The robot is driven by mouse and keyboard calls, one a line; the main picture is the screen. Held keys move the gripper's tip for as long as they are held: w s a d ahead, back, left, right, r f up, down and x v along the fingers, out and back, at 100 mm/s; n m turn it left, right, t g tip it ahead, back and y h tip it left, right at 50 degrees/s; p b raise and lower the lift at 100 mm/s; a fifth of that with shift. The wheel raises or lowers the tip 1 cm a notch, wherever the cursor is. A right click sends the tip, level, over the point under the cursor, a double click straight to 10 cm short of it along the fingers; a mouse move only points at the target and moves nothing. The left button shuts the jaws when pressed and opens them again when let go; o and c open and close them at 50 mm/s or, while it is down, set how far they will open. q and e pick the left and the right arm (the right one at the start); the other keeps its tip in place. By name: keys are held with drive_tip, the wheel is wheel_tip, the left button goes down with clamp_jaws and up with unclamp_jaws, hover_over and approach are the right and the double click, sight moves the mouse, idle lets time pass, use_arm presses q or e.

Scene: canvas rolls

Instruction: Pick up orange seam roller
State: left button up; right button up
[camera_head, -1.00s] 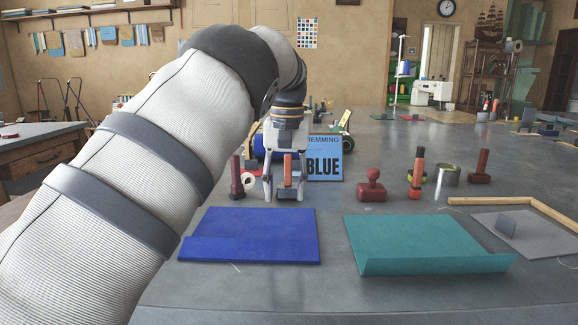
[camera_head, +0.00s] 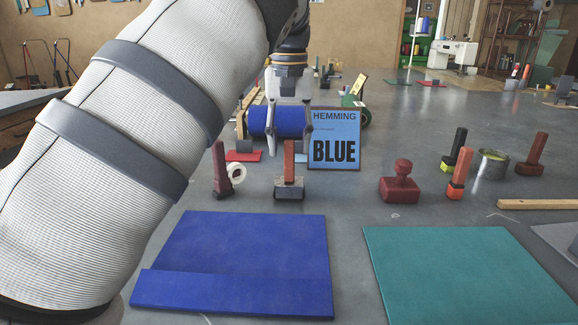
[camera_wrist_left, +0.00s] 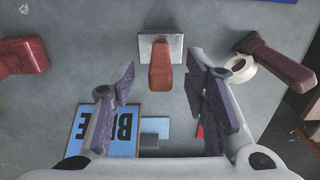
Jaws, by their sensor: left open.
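The orange seam roller (camera_head: 289,165) stands upright on the grey table behind the blue sheet, its orange-red handle above a grey metal base. My left gripper (camera_head: 290,150) is open, its two fingers to either side of the upper handle in the head view. In the left wrist view the seam roller (camera_wrist_left: 161,65) lies just past the open fingertips of my left gripper (camera_wrist_left: 160,88), roughly centred between them. Nothing is held, and I cannot tell that any finger touches the handle. My right gripper is not in view.
A dark red tool (camera_head: 220,172) and a white tape roll (camera_head: 237,173) stand close left. A blue sign (camera_head: 334,140) and blue roll (camera_head: 278,120) are behind. A red stamp (camera_head: 400,183) stands right. Blue (camera_head: 240,250) and teal (camera_head: 470,270) sheets lie in front.

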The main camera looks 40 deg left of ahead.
sight(289, 181)
use_arm(q)
wheel_tip(289, 181, down, 6)
drive_tip(key=shift+w+a+f, duration=0.1)
drive_tip(key=shift+a+f, duration=0.05)
clamp_jaws()
wheel_tip(289, 181, up, 10)
drive_tip(key=shift+r, duration=0.1)
idle(0.4)
